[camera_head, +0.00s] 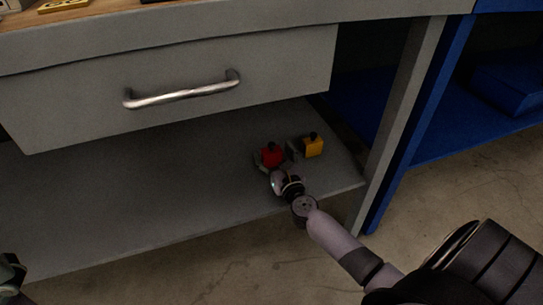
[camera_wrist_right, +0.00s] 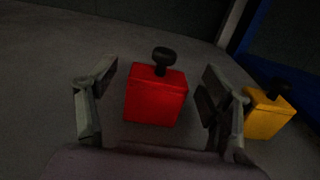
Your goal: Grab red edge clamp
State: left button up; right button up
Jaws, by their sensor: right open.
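The red edge clamp (camera_head: 271,154) is a red block with a black knob on top, upright on the grey shelf under the drawer. In the right wrist view the red clamp (camera_wrist_right: 156,97) sits between the two fingers of my right gripper, with gaps on both sides. My right gripper (camera_wrist_right: 160,108) is open and empty; in the head view its fingers (camera_head: 274,160) are around the red clamp. A dark part of my left arm (camera_head: 10,275) shows at the lower left edge; its fingers cannot be made out.
A yellow clamp (camera_head: 312,146) with a black knob stands just right of the red one, close to my right finger; it also shows in the wrist view (camera_wrist_right: 267,115). The drawer (camera_head: 180,75) is above, and a grey table leg (camera_head: 398,115) is at right. The shelf's left is clear.

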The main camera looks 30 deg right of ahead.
jog(key=shift+x, duration=1.15)
jog(key=shift+c, duration=0.5)
jog(key=c, duration=1.2)
jog(key=shift+r, duration=0.15)
